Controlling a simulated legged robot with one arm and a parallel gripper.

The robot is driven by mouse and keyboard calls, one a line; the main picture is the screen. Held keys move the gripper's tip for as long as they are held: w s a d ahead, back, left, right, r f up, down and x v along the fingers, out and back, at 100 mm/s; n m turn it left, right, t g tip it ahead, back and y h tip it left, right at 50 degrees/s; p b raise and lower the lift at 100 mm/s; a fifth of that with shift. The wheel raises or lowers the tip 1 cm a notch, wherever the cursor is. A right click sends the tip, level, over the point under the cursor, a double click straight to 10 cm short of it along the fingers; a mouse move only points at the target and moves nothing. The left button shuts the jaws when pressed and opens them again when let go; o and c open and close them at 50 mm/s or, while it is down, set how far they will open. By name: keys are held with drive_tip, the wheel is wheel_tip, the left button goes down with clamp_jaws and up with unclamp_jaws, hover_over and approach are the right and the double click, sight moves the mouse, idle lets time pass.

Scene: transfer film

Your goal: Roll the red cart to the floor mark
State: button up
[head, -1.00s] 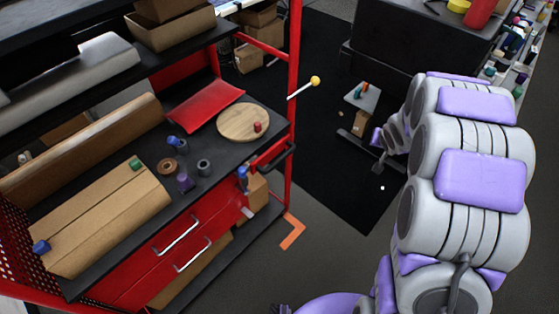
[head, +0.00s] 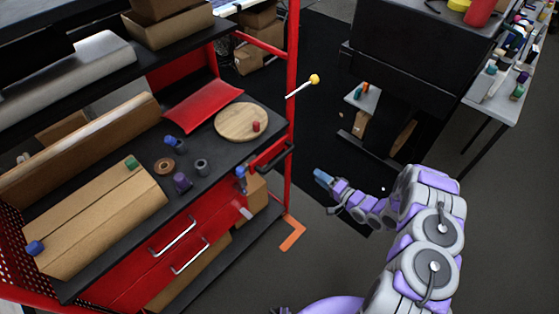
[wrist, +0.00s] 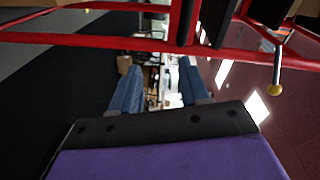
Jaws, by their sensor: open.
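The red cart (head: 130,290) fills the left of the head view, with dark shelves, red drawers and a black handle (head: 274,160) on its right end. In the wrist view red cart bars (wrist: 120,43) cross the top. An orange L-shaped floor mark (head: 293,234) lies on the floor just beside the cart's lower right corner. My gripper (head: 323,177) is right of the cart's red post, apart from the handle. In the wrist view my gripper (wrist: 160,78) has its two blue fingers spread, with nothing between them.
A rod with a yellow knob (head: 314,79) sticks out from the cart's post. Loose parts, a round wooden board (head: 240,122) and cardboard lie on the cart. A dark cabinet (head: 415,75) and a cluttered table (head: 490,105) stand at the back right. Floor right of the mark is bare.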

drive_tip(key=s+a+m+y, duration=0.2)
drive_tip(key=s+y, duration=0.1)
drive_tip(key=s, duration=0.1)
drive_tip(key=t+b, duration=0.1)
drive_tip(key=b, duration=0.2)
approach(279, 160)
drive_tip(key=x, duration=0.7)
drive_tip(key=f+x, duration=0.1)
drive_tip(key=x, duration=0.2)
drive_tip(key=shift+w, duration=0.5)
drive_tip(key=shift+f, duration=0.1)
clamp_jaws()
